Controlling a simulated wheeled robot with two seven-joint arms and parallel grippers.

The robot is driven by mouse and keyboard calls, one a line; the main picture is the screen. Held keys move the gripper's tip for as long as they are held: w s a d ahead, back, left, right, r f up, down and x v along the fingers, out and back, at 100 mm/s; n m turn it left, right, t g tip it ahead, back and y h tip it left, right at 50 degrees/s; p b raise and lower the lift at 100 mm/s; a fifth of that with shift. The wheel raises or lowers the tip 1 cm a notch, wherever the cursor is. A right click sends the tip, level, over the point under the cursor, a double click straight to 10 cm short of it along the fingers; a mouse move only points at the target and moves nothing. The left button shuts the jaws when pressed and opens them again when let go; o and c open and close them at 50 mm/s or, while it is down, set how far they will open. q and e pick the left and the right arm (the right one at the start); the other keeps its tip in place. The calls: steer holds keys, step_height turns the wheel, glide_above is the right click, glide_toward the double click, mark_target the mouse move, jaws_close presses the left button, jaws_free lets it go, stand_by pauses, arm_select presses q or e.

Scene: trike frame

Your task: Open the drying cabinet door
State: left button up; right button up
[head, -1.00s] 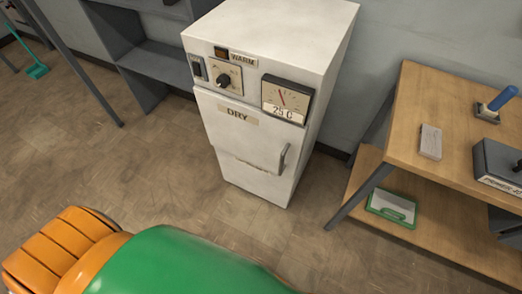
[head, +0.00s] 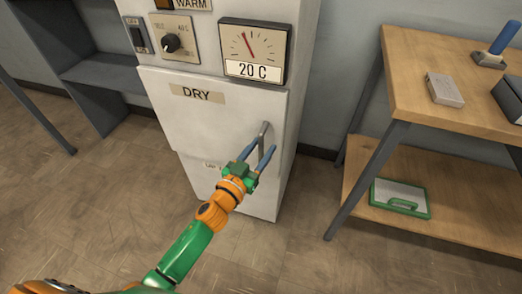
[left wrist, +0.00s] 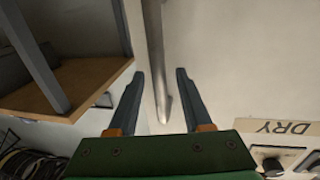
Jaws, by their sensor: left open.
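The white drying cabinet (head: 300,60) stands against the wall. Its front door (head: 205,120), labelled DRY, looks shut. An upright grey bar handle (head: 264,134) is at the door's right side. My left gripper (head: 262,151) is open at the handle, with its blue fingers on either side of the bar's lower part. In the left wrist view the handle (left wrist: 155,50) runs between the two open fingers (left wrist: 160,76), with a gap on each side. The gripper hides part of the lower front. My right gripper is not in view.
Above the door are a knob (head: 171,43), a switch (head: 137,36) and a dial reading 20 C (head: 253,52). A wooden table (head: 400,70) with a lower shelf stands at the right. Grey shelving (head: 100,73) is at the left. The floor before the cabinet is mostly clear.

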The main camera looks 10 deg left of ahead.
arm_select(q)
jaws_close()
stand_by(1.4)
